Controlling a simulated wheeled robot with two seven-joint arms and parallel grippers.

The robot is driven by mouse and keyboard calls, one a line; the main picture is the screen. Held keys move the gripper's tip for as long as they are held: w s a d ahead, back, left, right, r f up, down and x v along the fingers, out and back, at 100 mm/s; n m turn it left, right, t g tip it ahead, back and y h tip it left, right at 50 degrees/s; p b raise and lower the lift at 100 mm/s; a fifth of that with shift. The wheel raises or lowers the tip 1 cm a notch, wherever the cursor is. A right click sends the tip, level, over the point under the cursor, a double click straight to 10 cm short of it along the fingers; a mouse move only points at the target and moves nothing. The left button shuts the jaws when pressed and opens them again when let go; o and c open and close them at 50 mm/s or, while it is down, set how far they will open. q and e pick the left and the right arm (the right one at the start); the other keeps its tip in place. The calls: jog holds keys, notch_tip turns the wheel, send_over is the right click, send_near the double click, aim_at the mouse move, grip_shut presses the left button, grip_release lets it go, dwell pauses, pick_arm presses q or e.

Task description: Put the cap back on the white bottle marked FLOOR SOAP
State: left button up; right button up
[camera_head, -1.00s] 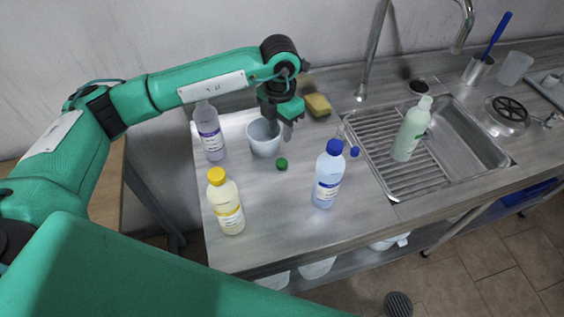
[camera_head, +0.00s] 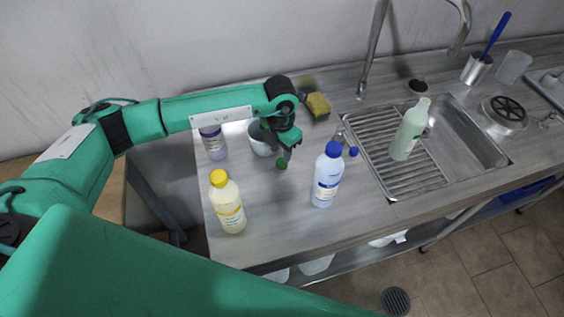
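My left gripper (camera_head: 288,153) points down just above a small green cap (camera_head: 281,165) on the counter. Whether it touches the cap, and how wide its fingers are, is too small to tell. Bottles in view are a pale one with a purple label (camera_head: 213,144), its top hidden by my arm, a yellow-capped one (camera_head: 228,204), a blue-capped one (camera_head: 327,178) and a pale green one (camera_head: 409,131) over the sink. A loose blue cap (camera_head: 353,152) lies right of the blue-capped bottle. No label is readable, so I cannot tell which says FLOOR SOAP. My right gripper is out of view.
A pale cup (camera_head: 262,143) stands behind the gripper, partly covered. A yellow sponge (camera_head: 318,105) lies at the back. The sink (camera_head: 466,140) with a ribbed drainer (camera_head: 384,146) is at right. The counter between the yellow-capped and blue-capped bottles is clear.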

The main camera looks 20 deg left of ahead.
aim_at(281, 163)
pick_arm(q)
jog(key=shift+f+p, duration=0.25)
jog(key=shift+p, duration=0.1)
notch_tip(281, 163, down, 4)
jog(key=shift+w+r+p, duration=0.15)
jog(key=shift+r+p, duration=0.1)
jog(key=shift+p, duration=0.6)
jog(key=shift+f, duration=0.55)
jog(key=c, duration=0.6)
